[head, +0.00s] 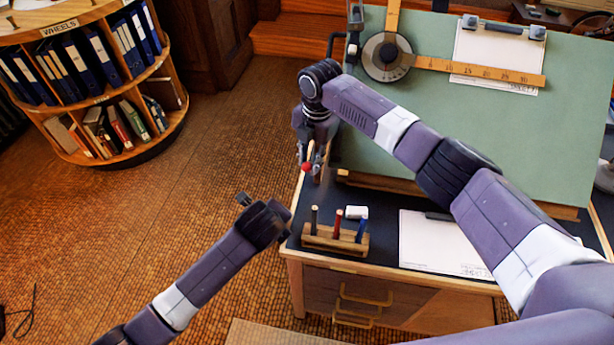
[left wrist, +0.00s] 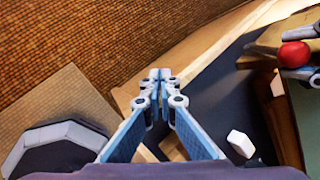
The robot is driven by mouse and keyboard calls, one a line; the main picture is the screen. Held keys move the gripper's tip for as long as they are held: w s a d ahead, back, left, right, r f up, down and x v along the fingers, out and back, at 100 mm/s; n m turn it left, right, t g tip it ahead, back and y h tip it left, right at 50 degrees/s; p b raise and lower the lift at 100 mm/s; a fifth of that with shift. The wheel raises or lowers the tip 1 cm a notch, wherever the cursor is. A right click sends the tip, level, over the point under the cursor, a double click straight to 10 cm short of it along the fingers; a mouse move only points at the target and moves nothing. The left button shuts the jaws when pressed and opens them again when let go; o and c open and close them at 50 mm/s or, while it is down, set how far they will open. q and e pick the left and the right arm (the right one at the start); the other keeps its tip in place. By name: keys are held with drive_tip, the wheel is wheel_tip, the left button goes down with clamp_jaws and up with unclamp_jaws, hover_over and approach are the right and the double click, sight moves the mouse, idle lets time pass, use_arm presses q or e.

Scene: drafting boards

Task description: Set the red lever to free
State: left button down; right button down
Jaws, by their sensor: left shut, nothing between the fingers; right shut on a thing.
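The red lever's round knob (head: 307,167) is at the left edge of the drafting desk, beside the green board. My right gripper (head: 313,160) reaches down from above and is shut on the red lever at its knob. The left wrist view shows the red knob (left wrist: 294,55) at upper right between the right gripper's fingers (left wrist: 300,70). The lever's shaft and any setting marks are largely hidden. My left gripper (head: 243,199) is left of the desk, over the floor. In the left wrist view its fingertips (left wrist: 160,76) meet, shut and empty.
The green drafting board (head: 480,120) carries a wooden ruler with a round dial and a clipped sheet. On the dark desktop are a wooden pen holder (head: 335,240), a white eraser (head: 357,212) and paper (head: 440,245). A shelf with binders stands at upper left. Floor between is clear.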

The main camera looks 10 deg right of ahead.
sight(308, 171)
use_arm(q)
drive_tip(key=s+d+r+m, duration=0.1)
drive_tip(key=d+r+m, duration=0.35)
drive_tip(key=r, duration=0.25)
drive_tip(key=s+d+r+m, duration=0.25)
drive_tip(key=r+m, duration=0.25)
drive_tip(key=r, duration=0.3)
use_arm(e)
drive_tip(key=shift+w+f, duration=0.1)
drive_tip(key=shift+w, duration=0.05)
use_arm(q)
drive_tip(key=shift+t+h, duration=0.3)
drive_tip(key=shift+h, duration=0.1)
drive_tip(key=x, duration=1)
drive_tip(key=shift+w, duration=0.2)
drive_tip(key=shift+m, duration=0.25)
drive_tip(key=shift+w+d+r, duration=0.1)
drive_tip(key=shift+w+r, duration=0.15)
drive_tip(key=shift+w, duration=0.4)
drive_tip(key=shift+w+d+r, duration=0.1)
drive_tip(key=shift+w+r, duration=0.15)
drive_tip(key=shift+w, duration=0.4)
drive_tip(key=shift+w+r, duration=0.25)
drive_tip(key=shift+w, duration=0.4)
drive_tip(key=shift+w+d+r, duration=0.1)
drive_tip(key=shift+w+r, duration=0.4)
drive_tip(key=shift+w, duration=0.15)
use_arm(e)
drive_tip(key=shift+a, duration=0.15)
